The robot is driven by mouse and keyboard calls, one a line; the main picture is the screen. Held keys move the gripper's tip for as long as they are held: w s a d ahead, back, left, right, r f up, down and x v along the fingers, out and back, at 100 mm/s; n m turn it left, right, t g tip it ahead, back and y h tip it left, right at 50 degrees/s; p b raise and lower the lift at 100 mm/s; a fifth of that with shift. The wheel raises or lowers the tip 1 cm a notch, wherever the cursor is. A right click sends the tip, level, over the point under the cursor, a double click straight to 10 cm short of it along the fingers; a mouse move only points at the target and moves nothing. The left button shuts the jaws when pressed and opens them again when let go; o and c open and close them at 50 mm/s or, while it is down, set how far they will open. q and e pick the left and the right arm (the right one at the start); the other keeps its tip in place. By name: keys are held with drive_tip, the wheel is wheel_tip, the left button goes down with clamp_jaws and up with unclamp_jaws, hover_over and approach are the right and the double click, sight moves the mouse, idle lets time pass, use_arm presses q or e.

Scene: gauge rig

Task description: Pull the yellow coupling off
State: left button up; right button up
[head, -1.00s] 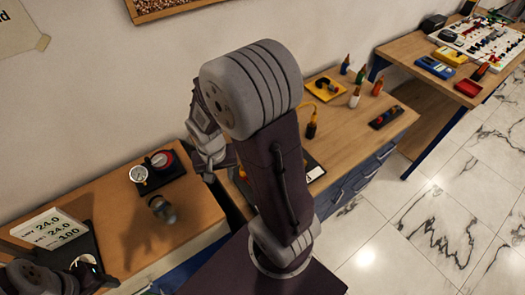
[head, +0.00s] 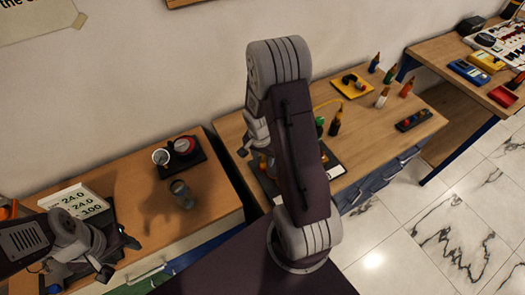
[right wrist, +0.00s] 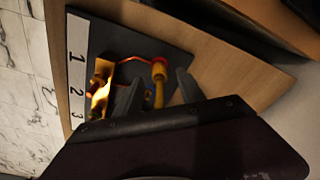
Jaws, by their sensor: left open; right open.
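The yellow coupling (right wrist: 158,71) shows in the right wrist view as a round yellow piece at the end of an orange-red tube, with a yellow stem below it. My right gripper (right wrist: 158,88) is open, its dark fingers on either side of the stem in the picture; I cannot tell whether they touch it. A brass-coloured block (right wrist: 100,88) sits left of it on a dark board (right wrist: 88,42) marked 1, 2, 3. In the head view my right arm hides most of this gripper and the coupling. My left gripper (head: 120,256) is open and empty at lower left.
Several small bottles (head: 381,97) and a yellow tray (head: 352,86) stand on the middle table.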

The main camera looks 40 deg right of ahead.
sight(263, 159)
drive_tip(key=shift+f, duration=0.75)
drive_tip(key=shift+c, duration=0.3)
clamp_jaws()
drive_tip(key=c, duration=0.6)
unclamp_jaws()
clamp_jaws()
drive_tip(key=shift+d+r, duration=0.1)
drive_tip(key=shift+r+p, duration=2)
drive_tip(key=shift+r, duration=0.5)
